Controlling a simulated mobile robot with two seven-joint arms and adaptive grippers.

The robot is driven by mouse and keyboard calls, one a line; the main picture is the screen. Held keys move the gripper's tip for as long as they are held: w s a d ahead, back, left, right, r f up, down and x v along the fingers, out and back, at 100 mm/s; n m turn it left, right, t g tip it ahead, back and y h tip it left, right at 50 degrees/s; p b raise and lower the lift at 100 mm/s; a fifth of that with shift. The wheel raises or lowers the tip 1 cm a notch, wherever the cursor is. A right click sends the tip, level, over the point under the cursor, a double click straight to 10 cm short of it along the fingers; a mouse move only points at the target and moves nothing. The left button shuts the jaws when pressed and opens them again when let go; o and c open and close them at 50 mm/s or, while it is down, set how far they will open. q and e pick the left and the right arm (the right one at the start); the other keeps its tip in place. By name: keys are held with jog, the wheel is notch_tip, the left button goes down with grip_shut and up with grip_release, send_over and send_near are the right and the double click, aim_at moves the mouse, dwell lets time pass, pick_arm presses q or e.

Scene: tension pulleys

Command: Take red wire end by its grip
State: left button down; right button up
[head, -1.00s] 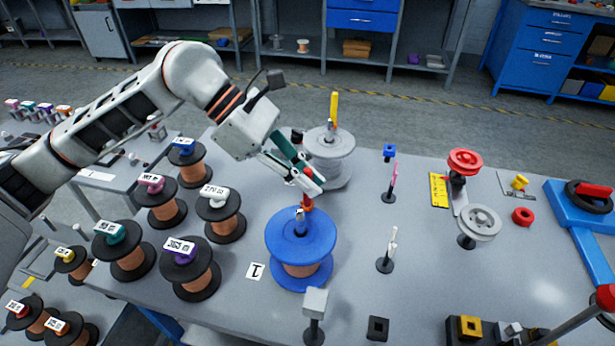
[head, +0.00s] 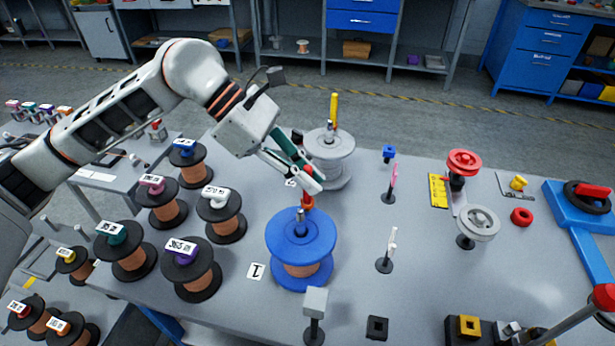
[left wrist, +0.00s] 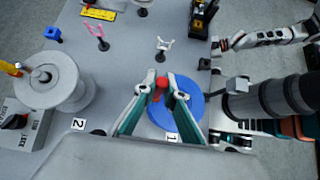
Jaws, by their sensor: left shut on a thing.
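My left gripper (head: 312,190) reaches in from the left, its fingers closed on the small red grip (head: 307,203) of the wire end. The grip stands at the back edge of the blue spool (head: 287,236), which holds copper wire. In the left wrist view the red grip (left wrist: 160,84) sits between the two fingertips (left wrist: 164,88), over the blue spool (left wrist: 165,116). The fingers hide part of the grip, and the wire itself is too small to make out. My right gripper is outside the head view; part of what looks like my right arm (left wrist: 270,38) shows in the left wrist view, its jaws unclear.
A grey spool (head: 336,172) stands just behind the gripper. Several black-flanged copper spools stand at the left, such as the purple-topped one (head: 190,270). A grey block on a post (head: 315,301) is in front. Red (head: 463,163) and grey pulleys (head: 480,222) stand at right.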

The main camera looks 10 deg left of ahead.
aim_at(309, 167)
pick_arm(q)
jog(key=shift+r, duration=0.35)
pick_arm(e)
jog(key=shift+r, duration=0.15)
pick_arm(q)
jog(key=shift+r+p, duration=0.3)
jog(key=shift+r, duration=0.05)
pick_arm(e)
jog(key=shift+w+r, duration=0.2)
jog(key=shift+r, duration=0.1)
pick_arm(q)
jog(key=shift+r, duration=0.45)
pick_arm(e)
jog(key=shift+w+r, duration=0.2)
jog(key=shift+r, duration=0.25)
pick_arm(q)
jog(key=shift+r+p, duration=0.35)
jog(key=shift+p, duration=0.05)
pick_arm(e)
jog(key=shift+w+r, duration=0.1)
jog(key=shift+r, duration=0.15)
pick_arm(q)
jog(key=shift+r, duration=0.1)
jog(key=shift+d, duration=0.1)
pick_arm(e)
jog(key=shift+d, duration=0.1)
